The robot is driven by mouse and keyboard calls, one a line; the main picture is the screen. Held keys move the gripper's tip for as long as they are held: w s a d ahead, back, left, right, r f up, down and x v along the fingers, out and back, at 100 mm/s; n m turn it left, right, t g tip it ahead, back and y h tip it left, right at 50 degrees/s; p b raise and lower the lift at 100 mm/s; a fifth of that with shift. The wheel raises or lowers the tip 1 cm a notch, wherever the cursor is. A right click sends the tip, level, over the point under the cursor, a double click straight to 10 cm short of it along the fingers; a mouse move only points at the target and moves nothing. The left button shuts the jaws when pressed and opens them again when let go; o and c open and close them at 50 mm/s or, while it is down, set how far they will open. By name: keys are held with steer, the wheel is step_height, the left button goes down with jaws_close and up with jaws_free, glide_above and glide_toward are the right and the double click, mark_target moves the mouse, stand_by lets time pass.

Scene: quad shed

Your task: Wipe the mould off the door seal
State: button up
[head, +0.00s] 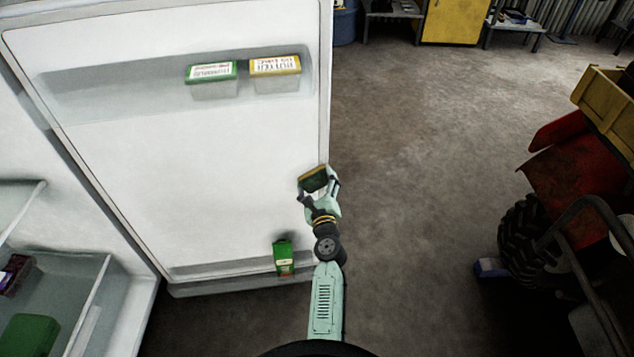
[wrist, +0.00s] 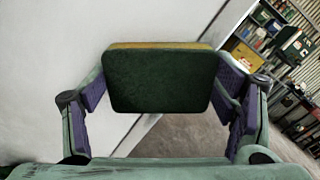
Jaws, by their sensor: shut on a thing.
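My gripper (head: 319,192) is shut on a sponge (head: 313,179), at the free right edge of the open fridge door. In the wrist view the sponge (wrist: 160,80) shows a dark green face with a yellow layer along its top, between the two purple-padded fingers. The grey door seal (head: 325,90) runs down the door's right edge. The sponge overlaps this edge in the head view; I cannot tell whether it touches the seal. No mould can be clearly made out, and part of the seal is hidden behind the sponge and gripper.
The white fridge door (head: 180,170) holds a green-lidded tub (head: 212,73) and a yellow-lidded tub (head: 275,68) on its upper shelf, and a green carton (head: 284,258) low down. Clear concrete floor (head: 430,150) lies to the right. A red vehicle (head: 575,165) stands at far right.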

mark_target(315, 174)
steer(key=shift+r, duration=0.55)
steer(key=shift+w+d+f, duration=0.1)
steer(key=shift+d+f, duration=0.05)
steer(key=shift+d, duration=0.3)
steer(key=shift+a+r+p, duration=0.25)
steer(key=shift+r+p, duration=0.35)
steer(key=shift+p, duration=0.05)
steer(key=shift+a+r+p, duration=0.25)
steer(key=shift+r+p, duration=0.3)
steer(key=shift+p, duration=0.05)
steer(key=shift+s+d, duration=0.2)
steer(key=shift+s, duration=0.75)
steer(key=shift+s+d, duration=0.15)
steer(key=shift+s, duration=0.85)
steer(key=shift+s+d, duration=0.2)
steer(key=shift+s, duration=0.75)
steer(key=shift+s, duration=0.1)
